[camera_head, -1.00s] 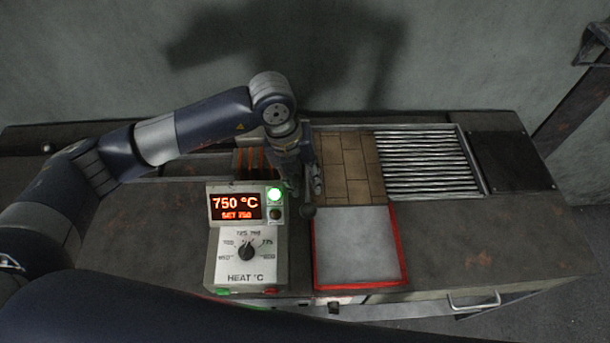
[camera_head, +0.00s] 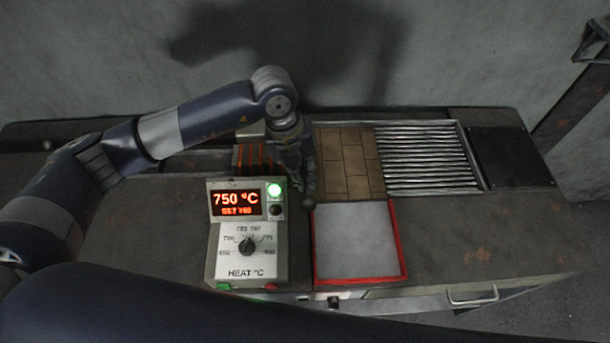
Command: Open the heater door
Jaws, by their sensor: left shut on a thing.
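The heater (camera_head: 252,158) shows orange glowing bars behind its control box, partly hidden by my left arm. A pale flat piece (camera_head: 250,129) stands just above the bars; I cannot tell for sure whether it is part of the heater door. My left gripper (camera_head: 308,190) points down to the right of the heater and is shut. A dark round knob (camera_head: 309,202) is at its fingertips, and the gripper appears to hold the handle with this knob. The rest of the handle is hidden by the gripper. My right gripper is not in view.
The control box (camera_head: 248,240) reads 750 °C, with a green light lit. A red-rimmed tray (camera_head: 404,250) lies right of it, with brown tiles (camera_head: 345,165) and a metal roller grate (camera_head: 430,160) behind. The bench's right front is clear.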

